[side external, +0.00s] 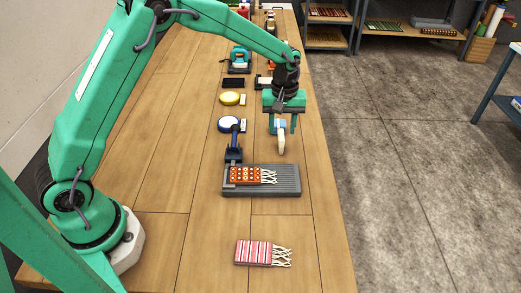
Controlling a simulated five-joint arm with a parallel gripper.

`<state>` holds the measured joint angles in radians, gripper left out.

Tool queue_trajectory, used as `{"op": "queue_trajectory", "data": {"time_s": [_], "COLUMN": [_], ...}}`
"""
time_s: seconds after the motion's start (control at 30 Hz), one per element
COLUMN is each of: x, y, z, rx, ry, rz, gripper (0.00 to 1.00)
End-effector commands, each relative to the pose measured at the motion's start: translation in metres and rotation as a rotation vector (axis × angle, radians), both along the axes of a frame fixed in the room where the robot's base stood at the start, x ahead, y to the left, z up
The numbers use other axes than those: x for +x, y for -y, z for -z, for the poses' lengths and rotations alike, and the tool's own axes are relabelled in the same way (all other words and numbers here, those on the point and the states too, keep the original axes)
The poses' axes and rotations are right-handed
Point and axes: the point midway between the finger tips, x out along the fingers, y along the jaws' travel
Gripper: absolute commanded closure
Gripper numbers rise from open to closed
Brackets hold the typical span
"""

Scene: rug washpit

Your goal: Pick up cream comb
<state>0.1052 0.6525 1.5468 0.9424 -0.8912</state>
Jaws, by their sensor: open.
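My gripper (282,122) hangs pointing down near the right side of the wooden table, with its jaws open. A cream, rounded, elongated piece (281,143), which looks like the cream comb, shows just below and between the two fingers. Its upper part is partly hidden by the gripper, and I cannot tell whether a finger touches it. It lies behind the grey ribbed board (290,188) in this view.
An orange patterned fringed sample (245,175) lies on the ribbed board. A red striped fringed sample (254,253) lies in front. A dark blue tool (233,152), a yellow disc (229,98) and a black block (233,83) stand left of my gripper. The table's right edge is close.

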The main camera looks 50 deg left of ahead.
Motion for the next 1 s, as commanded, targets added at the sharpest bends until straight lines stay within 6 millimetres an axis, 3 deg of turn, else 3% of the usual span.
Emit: {"op": "queue_trajectory", "data": {"time_s": [0.33, 0.7, 1.0], "x": [0.0, 0.001, 0.001], "y": [-0.001, -0.002, -0.002], "z": [0.01, 0.049, 0.054], "rx": [0.0, 0.0, 0.0], "ry": [-0.003, -0.001, 0.0], "rz": [0.0, 0.001, 0.001], "gripper": [0.58, 0.58, 0.58]}}
